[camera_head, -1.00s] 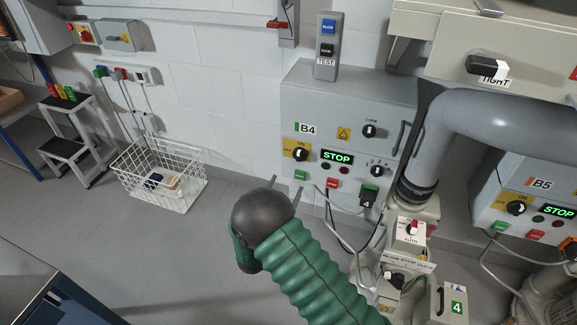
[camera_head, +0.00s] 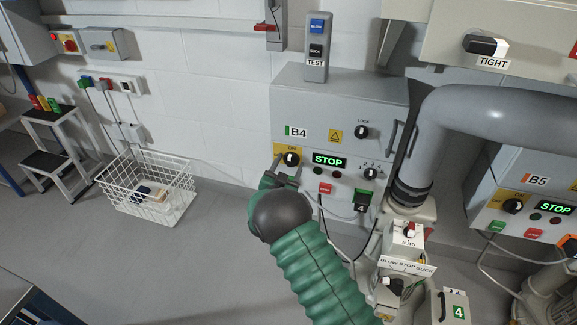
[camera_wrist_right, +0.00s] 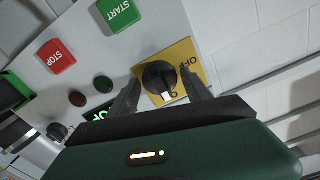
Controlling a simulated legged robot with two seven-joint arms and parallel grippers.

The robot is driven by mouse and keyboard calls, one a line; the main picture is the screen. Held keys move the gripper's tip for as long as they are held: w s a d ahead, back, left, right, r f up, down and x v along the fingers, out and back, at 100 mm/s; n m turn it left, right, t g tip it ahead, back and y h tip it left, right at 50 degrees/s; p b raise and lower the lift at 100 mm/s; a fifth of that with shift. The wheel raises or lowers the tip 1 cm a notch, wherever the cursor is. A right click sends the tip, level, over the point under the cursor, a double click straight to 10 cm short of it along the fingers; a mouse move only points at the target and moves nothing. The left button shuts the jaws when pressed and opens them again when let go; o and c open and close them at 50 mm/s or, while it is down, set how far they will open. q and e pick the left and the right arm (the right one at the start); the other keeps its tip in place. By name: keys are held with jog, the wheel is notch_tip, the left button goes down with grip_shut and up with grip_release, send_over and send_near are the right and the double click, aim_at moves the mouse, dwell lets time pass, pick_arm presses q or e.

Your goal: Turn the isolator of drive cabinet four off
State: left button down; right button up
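The grey drive cabinet marked B4 (camera_head: 388,104) is on the wall, with a lit green STOP display. Its isolator is a black knob (camera_head: 291,158) on a yellow plate near the ON label. In the right wrist view the knob (camera_wrist_right: 158,80) sits on the yellow plate (camera_wrist_right: 178,53) with OFF printed beside it; its ON label is mostly hidden. My right gripper (camera_head: 289,170) is at the plate. Its fingers (camera_wrist_right: 161,82) are open, one on each side of the knob; contact is not clear. My left gripper is out of view.
Green START (camera_wrist_right: 119,14) and red STOP (camera_wrist_right: 55,57) buttons are close to the fingers. A large grey pipe (camera_head: 490,112) and cabinet B5 (camera_head: 510,185) are on the right. A white wire basket (camera_head: 150,190) stands on the floor at left.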

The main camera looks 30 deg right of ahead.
jog(key=c, duration=1)
